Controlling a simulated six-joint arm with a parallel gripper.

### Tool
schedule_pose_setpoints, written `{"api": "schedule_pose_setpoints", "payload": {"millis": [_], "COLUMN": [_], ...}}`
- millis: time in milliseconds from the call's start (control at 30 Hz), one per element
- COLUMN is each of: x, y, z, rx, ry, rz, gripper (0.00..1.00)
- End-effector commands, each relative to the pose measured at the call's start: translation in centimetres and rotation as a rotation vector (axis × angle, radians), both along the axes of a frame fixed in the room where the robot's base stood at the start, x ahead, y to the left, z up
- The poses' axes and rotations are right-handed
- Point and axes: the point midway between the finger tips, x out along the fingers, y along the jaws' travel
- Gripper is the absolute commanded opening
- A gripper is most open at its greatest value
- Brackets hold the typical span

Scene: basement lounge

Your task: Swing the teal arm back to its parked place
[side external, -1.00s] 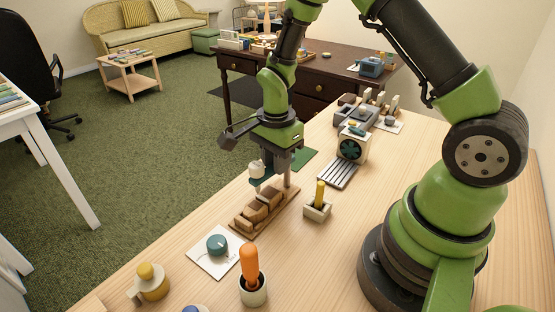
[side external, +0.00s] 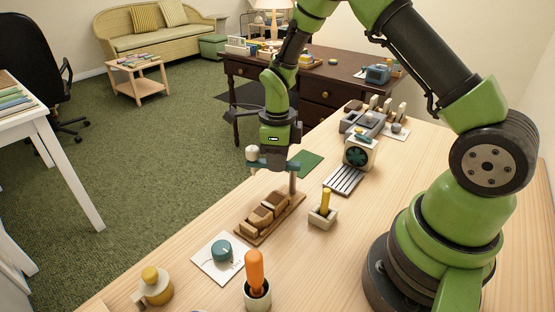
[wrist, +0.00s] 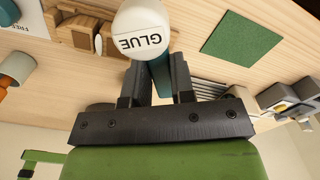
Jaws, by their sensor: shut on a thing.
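The teal arm (side external: 266,164) reaches left from an upright post (side external: 292,182) on a wooden base (side external: 247,236). A white glue pot (side external: 252,152) sits at its outer end. In the wrist view the pot's round white top (wrist: 141,30) reads "GLUE", with the teal arm (wrist: 161,76) behind it between my fingers. My gripper (side external: 279,158) is shut on the teal arm between pot and post; its fingertips are mostly hidden in the side view.
A green mat (side external: 307,164) lies behind the post. A slotted rack (side external: 342,178), a fan box (side external: 360,152) and a holder with a yellow peg (side external: 323,213) stand to the right. A dial card (side external: 219,257) and orange-handled tool (side external: 255,272) are nearer.

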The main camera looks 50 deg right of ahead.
Motion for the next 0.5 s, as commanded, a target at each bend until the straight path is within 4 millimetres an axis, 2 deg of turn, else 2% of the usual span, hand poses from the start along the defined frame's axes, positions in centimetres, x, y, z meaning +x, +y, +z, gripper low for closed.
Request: {"api": "schedule_pose_setpoints", "payload": {"millis": [200, 500], "x": [0.2, 0.3], "y": [-0.8, -1.4], "z": [0.0, 0.0], "rx": [-0.001, -0.001], "ry": [0.003, 0.003], "rz": [-0.198, -0.403], "gripper": [0.00, 0.00]}}
